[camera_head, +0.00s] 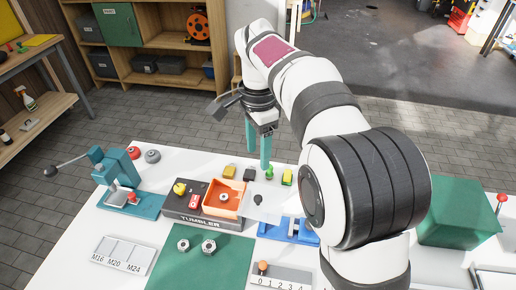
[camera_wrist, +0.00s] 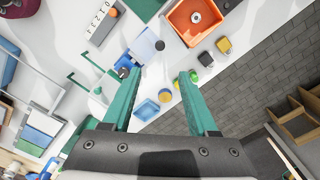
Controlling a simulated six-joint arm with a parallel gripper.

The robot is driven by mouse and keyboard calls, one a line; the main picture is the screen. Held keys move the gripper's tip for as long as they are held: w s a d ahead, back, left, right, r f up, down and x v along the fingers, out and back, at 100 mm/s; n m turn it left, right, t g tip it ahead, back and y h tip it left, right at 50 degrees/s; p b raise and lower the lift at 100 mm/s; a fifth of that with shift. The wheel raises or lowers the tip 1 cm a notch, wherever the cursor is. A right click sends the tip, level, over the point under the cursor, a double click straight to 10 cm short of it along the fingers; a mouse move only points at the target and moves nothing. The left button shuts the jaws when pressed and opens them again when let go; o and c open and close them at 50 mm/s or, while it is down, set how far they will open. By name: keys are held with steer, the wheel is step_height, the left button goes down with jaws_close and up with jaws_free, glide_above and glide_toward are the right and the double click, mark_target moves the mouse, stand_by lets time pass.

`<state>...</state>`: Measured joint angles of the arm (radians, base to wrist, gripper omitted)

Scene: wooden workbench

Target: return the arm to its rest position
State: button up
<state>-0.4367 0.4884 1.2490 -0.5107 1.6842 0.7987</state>
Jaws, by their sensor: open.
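My gripper (camera_head: 258,152) hangs over the far edge of the white workbench (camera_head: 75,235) in the head view, its two teal fingers pointing down. In the wrist view the fingers of my gripper (camera_wrist: 162,78) are spread apart with nothing held between them. The fingertips appear above the bench edge, near the small green and yellow pieces. My arm reaches in from the right of the head view and hides part of the bench behind it.
An orange tray (camera_head: 237,207) sits on the grey "TUMBLER" unit (camera_head: 178,214). A teal press (camera_head: 115,172) stands at left, a green box (camera_head: 458,222) at right. Several small blocks lie near the far edge, including a yellow one (camera_head: 287,177). The green mat (camera_head: 215,263) carries two nuts.

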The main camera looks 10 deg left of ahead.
steer(key=shift+d, duration=0.1)
steer(key=s+d+n+y, duration=0.1)
steer(key=s+d+n, duration=0.1)
steer(key=s+d, duration=0.6)
steer(key=s+d+n, duration=0.1)
steer(key=s+d, duration=0.4)
steer(key=s, duration=0.5)
steer(key=s+d+f+n, duration=0.1)
steer(key=s+d+f, duration=0.1)
steer(key=s+f, duration=0.3)
steer(key=s, duration=0.4)
steer(key=shift+s+d+y, duration=0.2)
steer(key=shift+s+y, duration=0.2)
